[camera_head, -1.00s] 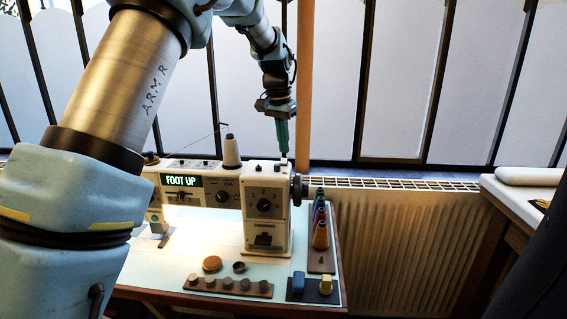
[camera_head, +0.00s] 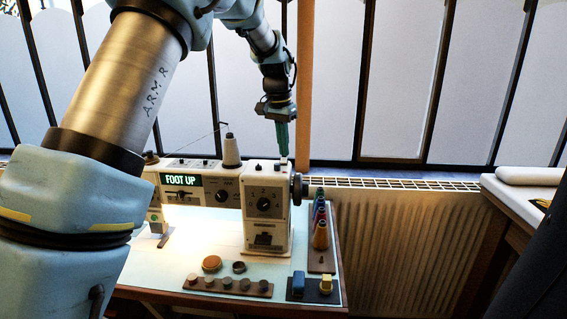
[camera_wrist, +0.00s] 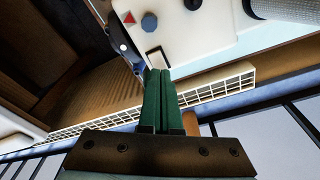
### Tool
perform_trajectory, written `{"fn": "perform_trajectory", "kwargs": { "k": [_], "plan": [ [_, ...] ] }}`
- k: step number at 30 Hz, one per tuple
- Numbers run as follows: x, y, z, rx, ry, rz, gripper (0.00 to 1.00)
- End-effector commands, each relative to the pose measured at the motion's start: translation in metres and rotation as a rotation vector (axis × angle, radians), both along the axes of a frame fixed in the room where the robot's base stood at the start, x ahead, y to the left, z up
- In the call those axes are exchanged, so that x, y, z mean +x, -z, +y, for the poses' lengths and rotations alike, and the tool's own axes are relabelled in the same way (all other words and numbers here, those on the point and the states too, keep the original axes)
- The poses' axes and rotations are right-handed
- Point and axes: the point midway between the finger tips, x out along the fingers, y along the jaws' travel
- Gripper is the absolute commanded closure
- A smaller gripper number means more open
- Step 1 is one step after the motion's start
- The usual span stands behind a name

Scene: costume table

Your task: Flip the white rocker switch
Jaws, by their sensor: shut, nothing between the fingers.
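The sewing machine (camera_head: 263,225) stands on the table, and its display (camera_head: 181,180) reads FOOT UP. My gripper (camera_head: 283,156) points down over the right end of the machine's top, with its green fingers shut and empty. A small pale part (camera_head: 284,161) shows right under the fingertips; it looks like the white rocker switch. In the wrist view, my gripper (camera_wrist: 160,72) has its fingertips beside a white rocker in a black frame (camera_wrist: 159,57), which the fingers partly hide. I cannot tell whether they touch it, or which way the rocker is tilted.
A thread cone (camera_head: 231,152) stands to the left. A dark handwheel (camera_head: 299,187) juts out at right. Thread spools (camera_head: 320,232) stand beside the machine.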

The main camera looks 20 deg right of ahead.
Motion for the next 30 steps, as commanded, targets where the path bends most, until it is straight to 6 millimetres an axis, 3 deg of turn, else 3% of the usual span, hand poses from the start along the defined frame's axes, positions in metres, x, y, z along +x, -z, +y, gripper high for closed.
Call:
{"fn": "perform_trajectory", "kwargs": {
  "k": [30],
  "plan": [
    [-0.001,0.01,0.001,0.003,0.0,0.003,1.0]
  ]
}}
